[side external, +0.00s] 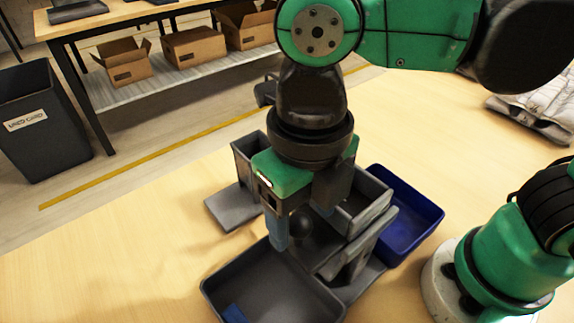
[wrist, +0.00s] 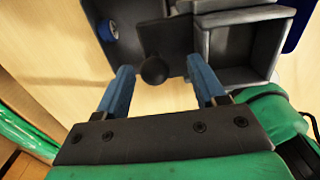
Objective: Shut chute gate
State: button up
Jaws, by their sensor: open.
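The grey chute (side external: 355,255) stands on the table under my gripper, with an open-topped box section (wrist: 240,50) showing in the wrist view. A dark round knob (wrist: 154,70) sits at the near end of a dark flat plate (wrist: 166,36), which looks like the chute gate. The knob also shows in the side view (side external: 301,222). My gripper (wrist: 161,66) is open, its blue fingers on either side of the knob with gaps visible in the wrist view. I cannot tell whether the fingertips are level with the knob. My gripper hides part of the chute in the side view.
A dark grey tray (side external: 212,285) with a blue item (side external: 234,314) is in front of the chute. A blue tray (side external: 428,212) is behind it to the right. A folded pale garment (side external: 545,95) lies at far right. The table is clear on the left.

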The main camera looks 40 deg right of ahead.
jog(key=shift+r, duration=3.2)
jog(key=w+d+m, duration=0.1)
jog(key=m, duration=0.2)
jog(key=w+d+f+m+t, duration=0.1)
jog(key=w+m, duration=0.1)
jog(key=m, duration=0.1)
jog(key=w+d+f+m+y, duration=0.1)
jog(key=d+m, duration=0.1)
jog(key=m, duration=0.2)
jog(key=shift+w+f+t, duration=0.15)
jog(key=shift+t, duration=0.15)
jog(key=w+d+f+m+t, duration=0.2)
jog(key=d+m, duration=0.5)
jog(key=m, duration=0.6)
jog(key=w+d+f+m+t+h, duration=0.1)
jog(key=w+d+f+m+t, duration=0.1)
jog(key=d+m, duration=0.5)
notch_tip(320, 180, down, 2)
jog(key=m+t, duration=0.1)
jog(key=m, duration=0.5)
jog(key=shift+w+d+t, duration=0.15)
jog(key=shift+w+t, duration=0.05)
jog(key=shift+t, duration=0.1)
jog(key=shift+f, duration=0.1)
